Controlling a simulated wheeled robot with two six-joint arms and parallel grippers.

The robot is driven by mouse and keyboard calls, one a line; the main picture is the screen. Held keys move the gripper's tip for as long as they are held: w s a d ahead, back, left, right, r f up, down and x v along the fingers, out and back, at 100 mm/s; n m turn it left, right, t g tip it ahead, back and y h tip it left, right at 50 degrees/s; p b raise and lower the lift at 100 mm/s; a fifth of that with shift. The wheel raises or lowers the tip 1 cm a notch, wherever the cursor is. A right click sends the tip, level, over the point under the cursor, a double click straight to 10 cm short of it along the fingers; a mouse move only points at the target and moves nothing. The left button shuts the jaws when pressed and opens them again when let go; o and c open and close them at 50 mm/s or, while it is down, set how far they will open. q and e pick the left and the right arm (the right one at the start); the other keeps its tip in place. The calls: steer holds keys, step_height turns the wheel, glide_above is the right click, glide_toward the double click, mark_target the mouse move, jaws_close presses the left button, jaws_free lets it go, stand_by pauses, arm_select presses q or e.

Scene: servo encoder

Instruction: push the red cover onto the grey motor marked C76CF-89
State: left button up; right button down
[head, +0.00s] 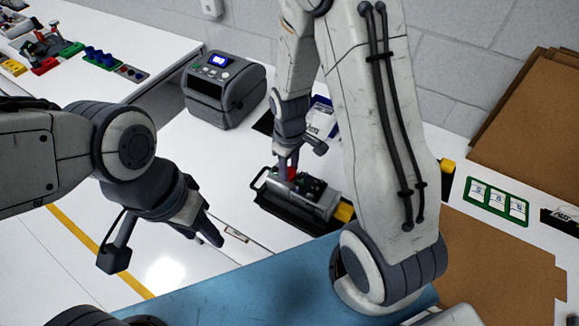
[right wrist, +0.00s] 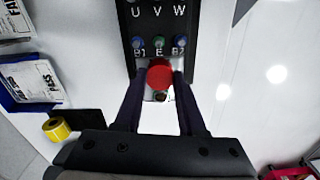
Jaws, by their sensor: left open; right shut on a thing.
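The red cover (head: 291,174) is in my right gripper (head: 287,164), at the left end of the grey motor (head: 325,201). In the right wrist view the red cover (right wrist: 160,74) is round and sits between the fingertips of my right gripper (right wrist: 160,80). It lies next to a black panel (right wrist: 160,25) lettered U, V, W and B1, E, B2. Whether the cover touches the motor or is seated cannot be told. The marking C76CF-89 is not readable. My left gripper (head: 206,232) is open and empty over the white table, left of the motor.
A label printer (head: 223,88) stands behind. A blue mat (head: 250,287) lies in front. A green-framed card (head: 497,203) and cardboard (head: 532,125) are at right. White table left of the motor is mostly clear.

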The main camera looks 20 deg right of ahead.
steer(key=shift+f, duration=0.35)
stand_by(0.3)
steer(key=shift+c, duration=2.1)
jaws_free()
step_height(320, 180, up, 10)
steer(key=f+b, duration=0.1)
steer(key=b, duration=0.1)
steer(key=s+a+b, duration=0.3)
steer(key=s+a, duration=0.3)
steer(key=s, duration=0.3)
steer(key=s+a+n+y+b, duration=0.1)
steer(key=s+a+b, duration=0.3)
steer(key=s, duration=0.5)
steer(key=shift+s+a+r, duration=0.15)
steer(key=shift+a+r, duration=0.1)
steer(key=shift+a, duration=0.95)
